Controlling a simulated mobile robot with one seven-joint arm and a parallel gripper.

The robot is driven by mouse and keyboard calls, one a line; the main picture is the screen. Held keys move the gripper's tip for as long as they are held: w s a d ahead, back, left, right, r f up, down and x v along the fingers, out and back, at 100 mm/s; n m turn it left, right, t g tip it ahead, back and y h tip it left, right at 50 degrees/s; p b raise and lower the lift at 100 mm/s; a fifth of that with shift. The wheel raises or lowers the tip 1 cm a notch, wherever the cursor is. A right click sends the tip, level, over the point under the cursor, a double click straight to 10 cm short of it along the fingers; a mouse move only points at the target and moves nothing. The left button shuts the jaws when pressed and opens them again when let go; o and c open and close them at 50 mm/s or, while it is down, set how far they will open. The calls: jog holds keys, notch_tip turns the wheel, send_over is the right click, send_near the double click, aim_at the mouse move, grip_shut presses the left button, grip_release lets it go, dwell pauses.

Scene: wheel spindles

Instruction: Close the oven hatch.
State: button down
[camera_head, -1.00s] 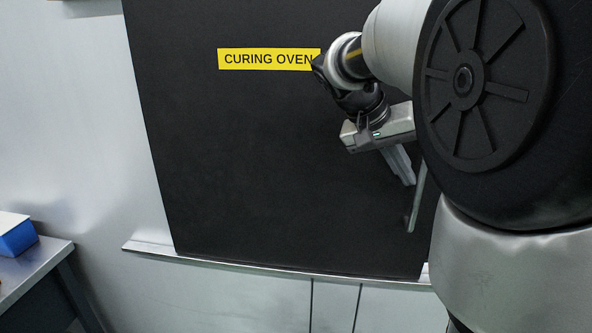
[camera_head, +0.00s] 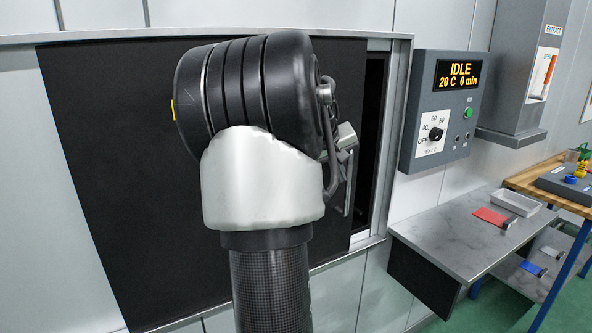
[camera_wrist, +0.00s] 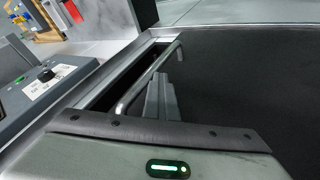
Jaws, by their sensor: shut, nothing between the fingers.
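The oven hatch (camera_head: 110,180) is a large black panel in a metal frame. It also fills the right of the wrist view (camera_wrist: 240,75). A dark gap (camera_head: 374,130) shows between its right edge and the frame, so it stands partly open. A bar handle (camera_head: 349,185) runs along its right edge; the handle also shows in the wrist view (camera_wrist: 140,87). My gripper (camera_wrist: 162,88) is shut and empty. Its fingers are beside the bar on the hatch side; I cannot tell if they touch it. In the head view my arm hides most of the gripper.
A control box (camera_head: 440,110) reading IDLE, with a dial and green button, is on the wall right of the opening. Below it is a grey shelf (camera_head: 450,245) with a white tray (camera_head: 515,203) and a red item (camera_head: 490,217). A wooden bench stands far right.

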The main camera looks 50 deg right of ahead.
jog(key=s+d+p, duration=0.2)
jog(key=s+d, duration=0.1)
jog(key=d, duration=0.4)
jog(key=s+d+p, duration=0.3)
jog(key=d, duration=0.4)
jog(key=shift+r, duration=0.15)
jog(key=shift+d, duration=0.15)
jog(key=shift+r, duration=0.1)
